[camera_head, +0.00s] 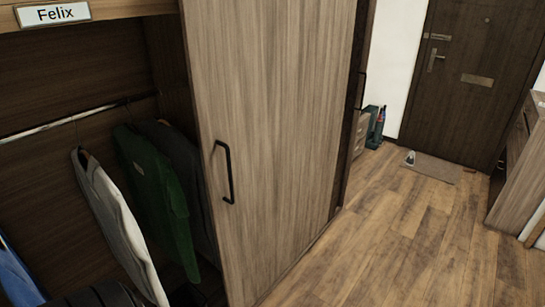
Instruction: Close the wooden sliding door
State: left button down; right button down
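The wooden sliding door (275,120) is a tall light-brown panel in the middle of the head view. A black bar handle (229,172) is fixed near its left edge. The wardrobe is open to the left of the door, and clothes hang inside: a white garment (112,225), a green one (160,195) and a dark one behind it. Neither of my grippers can be made out in this view. Nothing is seen touching the handle.
A rail (50,127) crosses the open wardrobe under a "Felix" sign (54,14). Clear wooden floor (415,245) lies right of the door. A dark entrance door (470,80), a doormat (430,168) and a cabinet (515,165) stand beyond. A dark shape at the bottom left is unclear.

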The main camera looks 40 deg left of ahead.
aim_at(271, 83)
jog(key=i+u, duration=0.1)
jog(key=i, duration=0.4)
jog(key=i+l+u, duration=0.1)
jog(key=i, duration=0.45)
jog(key=i+l+u, duration=0.1)
jog(key=i+u, duration=0.2)
jog(key=u, duration=0.15)
jog(key=i+l+u, duration=0.15)
jog(key=u, duration=0.3)
jog(key=i+l+u, duration=0.5)
jog(key=u, duration=0.35)
jog(key=l, duration=0.1)
